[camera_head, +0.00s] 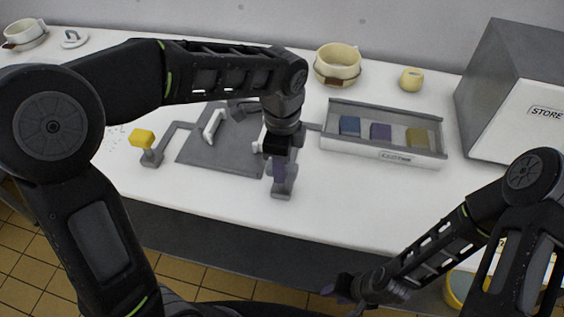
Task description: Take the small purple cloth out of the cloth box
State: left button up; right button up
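The cloth box (343,147) is a shallow grey and white tray on the white counter, right of the middle, with a label on its front. The small purple cloth (380,131) lies in it, between a blue cloth (349,126) and a yellowish cloth (418,137). My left gripper (279,168) points down over the counter, left of the box and apart from it. Its fingers blend with a grey fitting behind, so its opening is unclear. My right gripper (340,288) is low, in front of the counter edge, well away from the box; its opening is unclear too.
A grey plate (215,155) with a white handle and a yellow knob (142,137) lie left of the box. A cream vat (337,65) and small cream cup (411,79) stand behind. A grey and white STORE box (515,115) stands right. The counter before the cloth box is clear.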

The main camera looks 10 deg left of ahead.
pick_arm(q)
grip_shut()
